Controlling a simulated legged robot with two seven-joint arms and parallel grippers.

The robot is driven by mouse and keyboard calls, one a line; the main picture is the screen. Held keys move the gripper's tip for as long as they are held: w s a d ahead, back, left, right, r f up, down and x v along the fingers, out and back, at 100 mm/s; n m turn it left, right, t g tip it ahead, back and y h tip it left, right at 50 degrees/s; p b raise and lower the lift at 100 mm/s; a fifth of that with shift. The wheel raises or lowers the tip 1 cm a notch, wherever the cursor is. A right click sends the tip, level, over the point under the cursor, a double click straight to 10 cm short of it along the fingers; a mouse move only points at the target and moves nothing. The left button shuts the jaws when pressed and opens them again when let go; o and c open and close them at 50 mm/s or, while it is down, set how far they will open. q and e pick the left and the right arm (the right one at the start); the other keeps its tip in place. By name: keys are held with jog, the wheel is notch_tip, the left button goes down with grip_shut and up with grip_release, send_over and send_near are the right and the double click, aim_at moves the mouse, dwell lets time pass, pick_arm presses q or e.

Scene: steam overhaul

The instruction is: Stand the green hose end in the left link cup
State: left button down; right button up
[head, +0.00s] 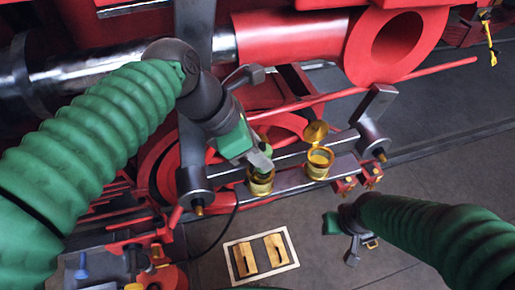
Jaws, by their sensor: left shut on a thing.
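My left gripper (258,155) reaches down from the upper left and is shut just above the left link cup (260,186), a round brass cup on a dark link bar. A small green piece, apparently the green hose end (265,146), shows at its fingers. The fingers hide most of it, and I cannot tell whether its lower end is inside the cup. The right link cup (318,165) stands beside it with its brass lid (316,132) raised. My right gripper (342,232) is low at the right, apart from the cups; its jaw gap is not clear.
A white-edged tray (234,270) with two yellowish blocks lies on the floor in front. Red machinery and a thick steel rod (130,62) fill the back. A red ring (398,38) is at upper right. Grey floor is clear at the right.

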pick_arm(q)
jog(key=shift+d+f, duration=0.1)
jog(key=shift+f, duration=0.1)
jog(key=shift+s+a+f+b, duration=0.15)
jog(key=shift+a+f+b, duration=0.1)
jog(key=shift+a+b, duration=0.05)
jog(key=shift+a+f, duration=0.3)
jog(key=shift+f, duration=0.1)
pick_arm(e)
jog(key=shift+a+f, duration=0.35)
jog(key=shift+f, duration=0.2)
pick_arm(q)
jog(key=shift+d, duration=0.4)
pick_arm(e)
jog(key=shift+d, duration=0.25)
pick_arm(q)
jog(key=c, duration=1.1)
grip_release()
jog(key=shift+o, duration=0.7)
pick_arm(e)
jog(key=shift+s, duration=0.2)
